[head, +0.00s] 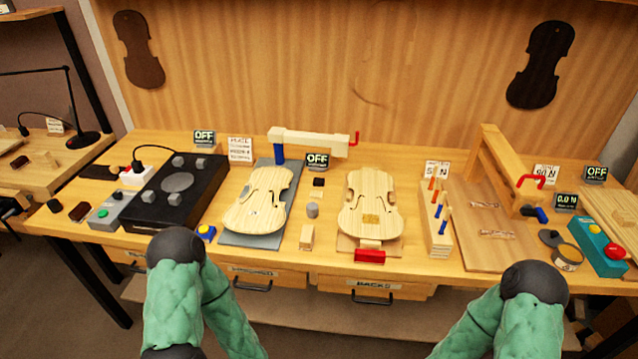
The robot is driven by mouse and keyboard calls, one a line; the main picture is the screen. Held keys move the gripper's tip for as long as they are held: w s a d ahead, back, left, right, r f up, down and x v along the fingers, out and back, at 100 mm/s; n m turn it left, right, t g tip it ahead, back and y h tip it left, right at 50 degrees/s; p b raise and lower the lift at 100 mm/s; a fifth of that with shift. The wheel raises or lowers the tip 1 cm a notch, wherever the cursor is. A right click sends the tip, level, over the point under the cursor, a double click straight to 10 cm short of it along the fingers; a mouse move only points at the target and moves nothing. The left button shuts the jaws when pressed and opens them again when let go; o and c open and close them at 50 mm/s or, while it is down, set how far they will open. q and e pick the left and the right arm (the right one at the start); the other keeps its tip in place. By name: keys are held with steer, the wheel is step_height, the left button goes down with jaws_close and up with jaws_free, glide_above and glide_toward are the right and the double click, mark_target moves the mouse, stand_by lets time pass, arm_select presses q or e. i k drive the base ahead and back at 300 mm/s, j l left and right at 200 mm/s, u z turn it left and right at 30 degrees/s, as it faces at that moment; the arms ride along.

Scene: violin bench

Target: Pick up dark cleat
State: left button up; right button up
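Several small dark blocks are in the head view, and I cannot tell for certain which is the dark cleat. A dark reddish-brown block (79,211) and a black block (54,205) lie at the bench's left end, left of a grey box with a green button. My two green arms show at the bottom with their dark joints, but neither gripper is in the picture. Nothing is seen touching the dark blocks.
A violin body (258,205) lies on a grey plate, another (370,205) on a wooden board. A peg rack (436,222), wooden frame and teal button box (597,247) fill the right.

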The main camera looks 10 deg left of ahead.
mark_target(317, 182)
steer(key=j+u, duration=0.2)
steer(key=u, duration=0.15)
steer(key=k+j+u, duration=0.1)
steer(key=j+u, duration=0.4)
steer(key=u, duration=0.2)
